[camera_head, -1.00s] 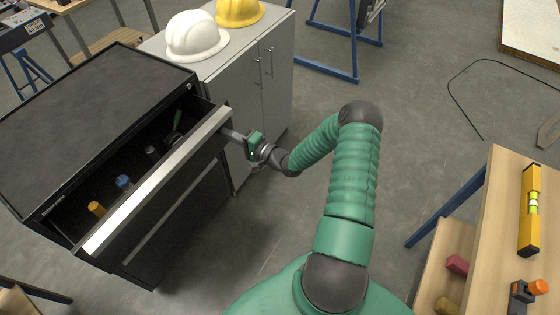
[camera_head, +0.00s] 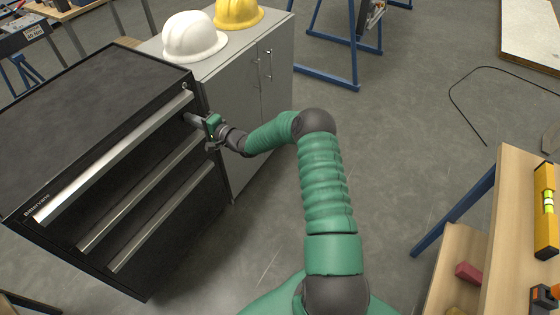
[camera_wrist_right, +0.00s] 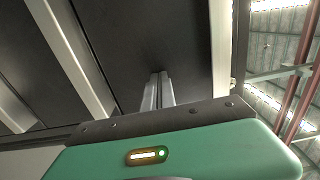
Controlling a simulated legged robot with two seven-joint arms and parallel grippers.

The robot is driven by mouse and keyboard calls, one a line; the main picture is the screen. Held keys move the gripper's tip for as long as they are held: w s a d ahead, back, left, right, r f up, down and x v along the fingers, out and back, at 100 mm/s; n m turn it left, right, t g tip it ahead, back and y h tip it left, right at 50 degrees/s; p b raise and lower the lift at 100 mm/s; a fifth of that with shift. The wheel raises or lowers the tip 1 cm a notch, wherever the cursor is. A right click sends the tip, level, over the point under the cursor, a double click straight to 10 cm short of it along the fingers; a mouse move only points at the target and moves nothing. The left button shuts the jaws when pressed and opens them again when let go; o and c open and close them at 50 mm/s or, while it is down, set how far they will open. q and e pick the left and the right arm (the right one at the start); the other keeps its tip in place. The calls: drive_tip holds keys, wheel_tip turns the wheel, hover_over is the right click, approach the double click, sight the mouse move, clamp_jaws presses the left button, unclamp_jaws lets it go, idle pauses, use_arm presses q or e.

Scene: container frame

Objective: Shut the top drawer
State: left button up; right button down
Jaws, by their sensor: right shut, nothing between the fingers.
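The top drawer (camera_head: 110,165) of the black cabinet sits flush with the cabinet front, and its inside is hidden. Its long silver handle strip (camera_head: 120,152) runs along the upper edge of the front. My right gripper (camera_head: 190,119) is shut and empty, with its fingertips at the drawer front near the right end, just below the handle strip. The right wrist view shows the two fingers (camera_wrist_right: 158,90) together against or very close to the dark drawer face (camera_wrist_right: 145,45); I cannot tell if they touch. My left gripper is not in view.
Two lower drawers with silver handles (camera_head: 145,190) look closed. A grey cupboard (camera_head: 245,90) with a white helmet (camera_head: 193,36) and a yellow helmet (camera_head: 238,12) stands beside the cabinet. A wooden bench (camera_head: 520,220) is at right. Floor between is clear.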

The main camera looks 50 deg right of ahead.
drive_tip(key=shift+w+r, duration=0.1)
drive_tip(key=shift+r, duration=0.4)
drive_tip(key=shift+s+f, duration=0.1)
drive_tip(key=shift+s, duration=0.1)
drive_tip(key=s+d+p, duration=0.1)
drive_tip(key=s+p, duration=0.1)
drive_tip(key=s, duration=1.5)
drive_tip(key=w+a+r+n+g+p, duration=0.1)
drive_tip(key=w+a+n+g+p, duration=0.1)
drive_tip(key=a+n+g+p, duration=0.55)
drive_tip(key=s+a+r+n+g+p, duration=0.1)
drive_tip(key=s+a+r+n+g, duration=0.3)
drive_tip(key=s+a, duration=0.5)
drive_tip(key=s+a+r+n+g+h+p, duration=0.1)
drive_tip(key=s+a+r+n+g, duration=0.3)
drive_tip(key=s+a, duration=0.5)
drive_tip(key=s+r+n+p, duration=0.1)
drive_tip(key=s, duration=0.1)
drive_tip(key=shift+s+r+n+h, duration=0.3)
drive_tip(key=shift+r+n, duration=0.05)
